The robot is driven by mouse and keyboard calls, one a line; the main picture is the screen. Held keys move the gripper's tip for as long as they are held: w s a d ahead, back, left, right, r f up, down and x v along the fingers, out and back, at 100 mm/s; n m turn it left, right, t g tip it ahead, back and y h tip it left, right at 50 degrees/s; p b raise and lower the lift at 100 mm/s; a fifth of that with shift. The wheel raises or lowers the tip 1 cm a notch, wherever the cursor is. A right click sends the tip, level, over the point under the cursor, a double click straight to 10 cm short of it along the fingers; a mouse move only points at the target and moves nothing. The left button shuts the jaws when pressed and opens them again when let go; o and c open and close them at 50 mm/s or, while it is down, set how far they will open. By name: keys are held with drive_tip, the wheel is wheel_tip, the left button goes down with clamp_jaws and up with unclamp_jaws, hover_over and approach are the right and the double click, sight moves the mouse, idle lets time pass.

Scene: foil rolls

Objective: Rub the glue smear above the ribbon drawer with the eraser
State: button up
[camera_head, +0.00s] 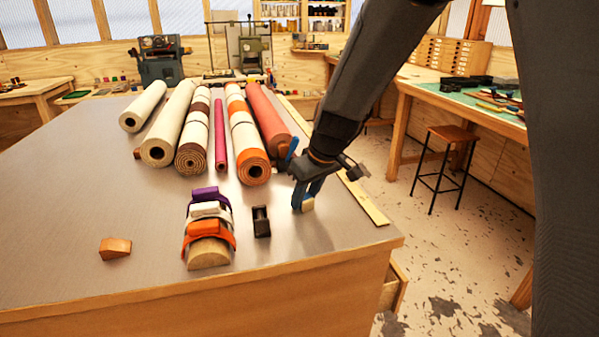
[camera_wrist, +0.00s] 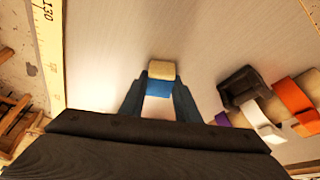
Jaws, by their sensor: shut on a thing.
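My gripper (camera_head: 304,200) is shut on the eraser (camera_head: 308,205), over the right part of the grey tabletop near its front corner. In the wrist view the eraser (camera_wrist: 162,70) shows a cream end and a blue part between my blue fingertips (camera_wrist: 160,92). It is low over the tabletop; I cannot tell whether it touches. A wooden drawer (camera_head: 393,286) juts out at the right side of the table, below the top; I cannot tell whether it is the ribbon drawer. I cannot make out the glue smear in either view.
A black block-like item (camera_head: 261,221) and a wooden half-round with purple, white and orange straps (camera_head: 208,252) stand left of my gripper. Several rolls (camera_head: 245,140) lie behind. A yellow ruler (camera_head: 362,196) runs along the right edge. A wooden wedge (camera_head: 115,248) lies at front left.

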drive_tip(key=shift+w+d+f, duration=0.1)
drive_tip(key=shift+w+d, duration=0.15)
drive_tip(key=shift+d, duration=0.5)
drive_tip(key=shift+d+r, duration=0.2)
drive_tip(key=shift+a+f, duration=0.1)
drive_tip(key=shift+a, duration=0.3)
drive_tip(key=shift+s+a+p, duration=0.25)
drive_tip(key=shift+a+p, duration=0.05)
drive_tip(key=shift+a, duration=0.45)
drive_tip(key=shift+s+a+p, duration=0.2)
drive_tip(key=shift+a+p, duration=0.1)
drive_tip(key=shift+a, duration=0.45)
drive_tip(key=shift+s+a+r+p, duration=0.1)
drive_tip(key=shift+r+p, duration=0.1)
drive_tip(key=shift+p, duration=0.1)
wheel_tip(320, 180, up, 2)
drive_tip(key=shift+r+p, duration=0.1)
drive_tip(key=shift+p, duration=0.2)
drive_tip(key=shift+r, duration=0.3)
drive_tip(key=shift+r+p, duration=1.9)
drive_tip(key=shift+r, duration=0.6)
